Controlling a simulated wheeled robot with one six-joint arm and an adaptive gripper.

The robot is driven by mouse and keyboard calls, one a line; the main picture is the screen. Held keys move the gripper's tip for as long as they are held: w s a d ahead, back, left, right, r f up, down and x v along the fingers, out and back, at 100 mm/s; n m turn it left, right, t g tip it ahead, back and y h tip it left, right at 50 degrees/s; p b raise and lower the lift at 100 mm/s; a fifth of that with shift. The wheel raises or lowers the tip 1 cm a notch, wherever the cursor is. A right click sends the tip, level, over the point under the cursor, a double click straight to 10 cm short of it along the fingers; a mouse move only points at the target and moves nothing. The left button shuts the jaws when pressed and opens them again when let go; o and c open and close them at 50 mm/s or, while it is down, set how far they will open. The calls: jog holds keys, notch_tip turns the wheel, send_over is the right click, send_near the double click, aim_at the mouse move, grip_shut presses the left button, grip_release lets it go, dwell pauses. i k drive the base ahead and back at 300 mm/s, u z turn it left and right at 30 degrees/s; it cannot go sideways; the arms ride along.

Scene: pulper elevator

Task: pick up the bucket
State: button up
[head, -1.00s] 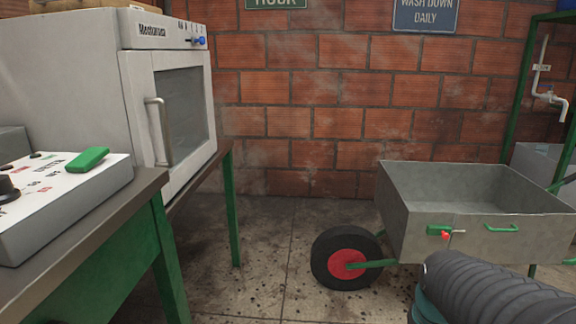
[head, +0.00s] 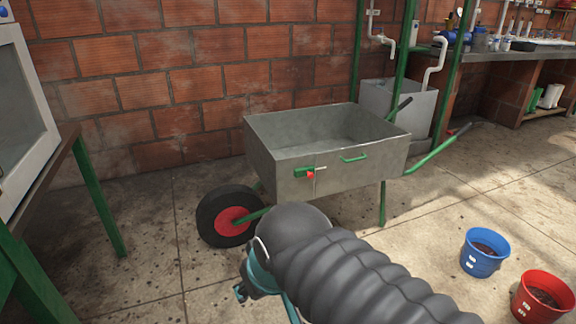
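Two buckets stand upright on the floor at the lower right of the head view. One is a blue bucket (head: 484,253) with dark contents. The other is a red bucket (head: 542,299), nearer to me, also with dark contents and partly cut off by the picture's corner. My arm, in a ribbed dark sleeve, reaches in from the bottom, to the left of both buckets and apart from them.
A grey metal wheelbarrow (head: 285,168) with a black and red wheel stands ahead. Behind it are a grey tank (head: 396,103) with pipes and a brick wall. A green-legged table (head: 99,197) is at left. A long counter (head: 509,57) is at back right. Floor around the buckets is open.

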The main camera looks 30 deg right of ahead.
aim_at(484, 250)
jog(key=z, duration=2.15)
jog(key=i, duration=1.4)
jog(key=z, duration=0.55)
